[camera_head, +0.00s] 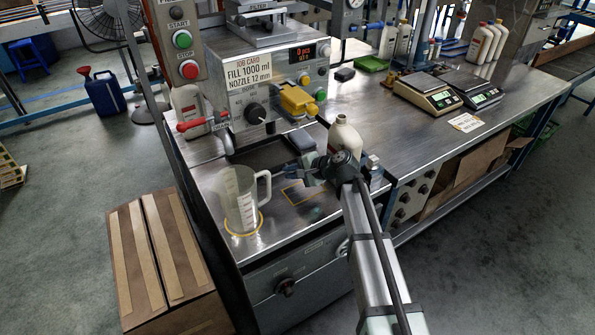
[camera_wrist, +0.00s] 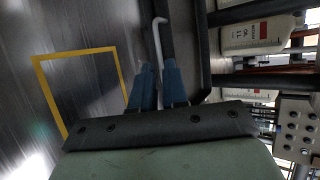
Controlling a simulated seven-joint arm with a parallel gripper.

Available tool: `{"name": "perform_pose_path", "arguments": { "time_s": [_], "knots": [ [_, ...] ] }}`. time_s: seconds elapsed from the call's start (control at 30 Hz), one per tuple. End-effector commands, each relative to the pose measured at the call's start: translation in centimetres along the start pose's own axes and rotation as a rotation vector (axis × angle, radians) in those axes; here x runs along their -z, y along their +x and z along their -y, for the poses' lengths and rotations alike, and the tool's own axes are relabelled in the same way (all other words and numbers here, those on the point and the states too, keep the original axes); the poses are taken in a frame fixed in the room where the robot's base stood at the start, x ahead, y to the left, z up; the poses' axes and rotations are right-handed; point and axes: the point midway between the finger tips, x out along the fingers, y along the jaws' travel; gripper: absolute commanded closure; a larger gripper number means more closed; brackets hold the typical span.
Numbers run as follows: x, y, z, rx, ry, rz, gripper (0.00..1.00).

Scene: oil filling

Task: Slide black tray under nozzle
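The black tray (camera_wrist: 185,28) fills the upper middle of the wrist view, dark with a raised, rounded rim. In the head view a dark flat part of it (camera_head: 262,157) lies on the metal bench in front of the filling machine. A thin pale bar (camera_wrist: 158,42), seemingly its handle, runs from the tray to my fingers. My gripper (camera_wrist: 160,75) has blue fingers close together with this bar between them. In the head view my gripper (camera_head: 312,165) is low over the bench, its fingertips partly hidden. The yellow nozzle unit (camera_head: 297,101) is on the machine, above and behind.
A clear measuring jug (camera_head: 241,200) stands on a yellow ring to the left. A yellow rectangle outline (camera_head: 301,194) marks bare bench in front. A cream bottle (camera_head: 343,136) stands close behind my wrist. A red-handled lever (camera_head: 200,123) is on the machine's left.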

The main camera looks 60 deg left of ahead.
Motion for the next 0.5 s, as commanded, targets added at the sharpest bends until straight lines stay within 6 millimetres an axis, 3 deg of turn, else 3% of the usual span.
{"name": "perform_pose_path", "arguments": {
  "time_s": [0.23, 0.5],
  "knots": [
    [0.1, 3.3, 0.1, 0.000, 0.000, 0.001, 0.86],
    [0.0, 4.2, 0.0, 0.001, 0.000, 0.000, 0.86]
  ]
}}
